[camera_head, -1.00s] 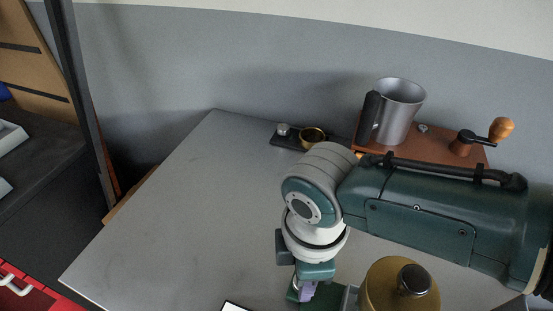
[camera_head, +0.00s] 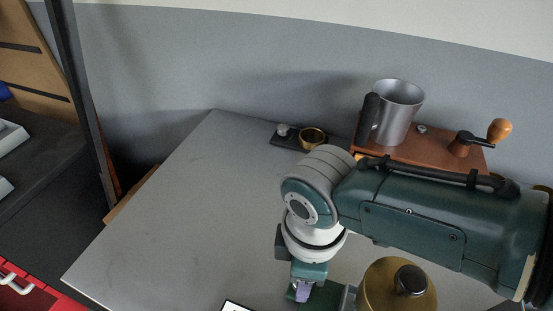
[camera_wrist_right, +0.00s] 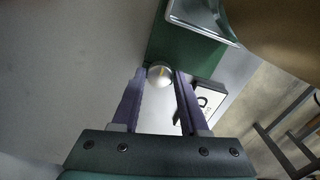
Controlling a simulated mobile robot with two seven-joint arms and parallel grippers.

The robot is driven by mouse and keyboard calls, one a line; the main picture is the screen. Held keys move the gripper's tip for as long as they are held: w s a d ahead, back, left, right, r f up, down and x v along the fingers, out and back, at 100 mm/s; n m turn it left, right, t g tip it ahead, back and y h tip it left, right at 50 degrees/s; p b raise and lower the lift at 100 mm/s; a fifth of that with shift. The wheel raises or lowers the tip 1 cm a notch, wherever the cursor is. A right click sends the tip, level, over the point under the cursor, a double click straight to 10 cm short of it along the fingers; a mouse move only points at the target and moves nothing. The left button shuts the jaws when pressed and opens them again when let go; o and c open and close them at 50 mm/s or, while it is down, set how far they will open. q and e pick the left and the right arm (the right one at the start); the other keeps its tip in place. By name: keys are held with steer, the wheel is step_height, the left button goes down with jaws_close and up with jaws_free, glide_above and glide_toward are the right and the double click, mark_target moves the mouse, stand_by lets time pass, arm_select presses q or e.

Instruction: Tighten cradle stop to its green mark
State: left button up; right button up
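A round silver knob (camera_wrist_right: 160,76) with a small yellow-orange mark sits beside a green base (camera_wrist_right: 172,40) in the right wrist view; I take it for the cradle stop. My right gripper (camera_wrist_right: 161,73) has a purple finger on each side of it, with no clear gap left. In the head view my right gripper (camera_head: 303,292) points down at the front of the table, beside the green base (camera_head: 328,294) and a brass drum (camera_head: 376,291) with a dark knob on top. The silver knob is hidden there. I cannot make out a green mark. My left gripper is not in view.
A metal jug (camera_head: 397,105) and a wood-handled crank (camera_head: 498,131) stand on a brown board (camera_head: 432,152) at the back right. A dark tray with a brass ring (camera_head: 312,138) lies left of it. A white card (camera_head: 235,307) lies at the front. The table's left (camera_head: 190,220) is clear.

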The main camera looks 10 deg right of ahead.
steer(key=o, duration=0.3)
steer(key=shift+o, duration=0.2)
step_height(320, 180, up, 10)
steer(key=p, duration=0.4)
stand_by(0.3)
